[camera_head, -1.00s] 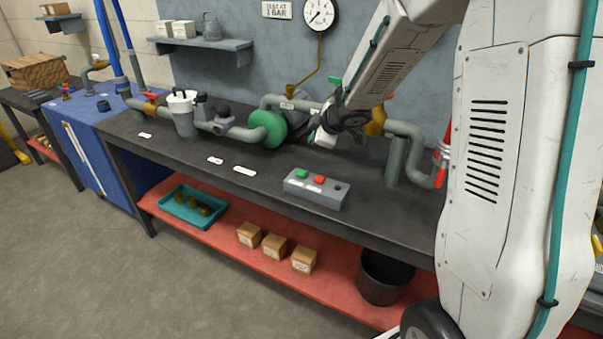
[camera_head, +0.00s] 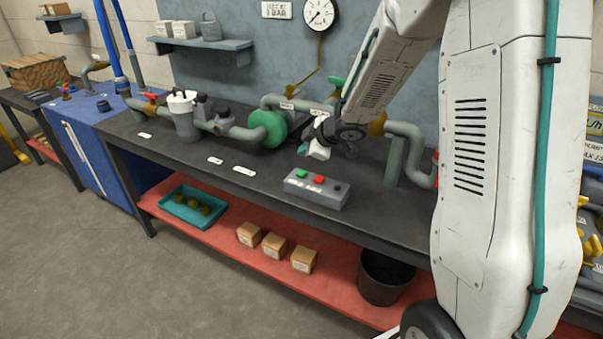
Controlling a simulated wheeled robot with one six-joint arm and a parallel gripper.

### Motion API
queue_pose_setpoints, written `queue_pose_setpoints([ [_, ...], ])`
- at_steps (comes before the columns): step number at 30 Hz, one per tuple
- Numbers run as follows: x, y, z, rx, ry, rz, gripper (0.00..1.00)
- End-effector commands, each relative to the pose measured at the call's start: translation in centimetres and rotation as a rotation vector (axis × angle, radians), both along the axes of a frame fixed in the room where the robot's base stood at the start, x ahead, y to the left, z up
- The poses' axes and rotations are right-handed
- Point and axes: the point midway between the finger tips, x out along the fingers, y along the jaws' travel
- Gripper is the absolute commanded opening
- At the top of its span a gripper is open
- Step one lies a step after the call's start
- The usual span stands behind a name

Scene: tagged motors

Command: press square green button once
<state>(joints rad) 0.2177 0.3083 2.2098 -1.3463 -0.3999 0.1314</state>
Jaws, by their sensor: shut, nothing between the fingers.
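A grey control box (camera_head: 314,197) sits near the front edge of the dark workbench. On its sloped top are a square green button (camera_head: 301,174) at the left, a red button (camera_head: 319,180) in the middle and a dark round one (camera_head: 337,187) at the right. My gripper (camera_head: 312,151) is shut and empty. It hangs above and behind the box, apart from the green button, with its pale tip pointing down and to the left. The green button is fully visible. The fingers are small in the picture.
Grey pipes with a green disc (camera_head: 269,129) run along the back of the bench (camera_head: 214,182). A grey pipe (camera_head: 404,148) stands right of my gripper. A gauge (camera_head: 320,14) hangs on the wall. The bench left of the box is clear apart from small white labels.

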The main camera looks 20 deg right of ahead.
Motion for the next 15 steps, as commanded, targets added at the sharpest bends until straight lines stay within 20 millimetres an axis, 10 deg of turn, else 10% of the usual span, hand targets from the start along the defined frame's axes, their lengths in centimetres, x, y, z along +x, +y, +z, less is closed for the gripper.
queue_pose_setpoints([
  [15, 0.0, 0.0, -4.7, 0.002, 0.0, -0.001, 0.0],
])
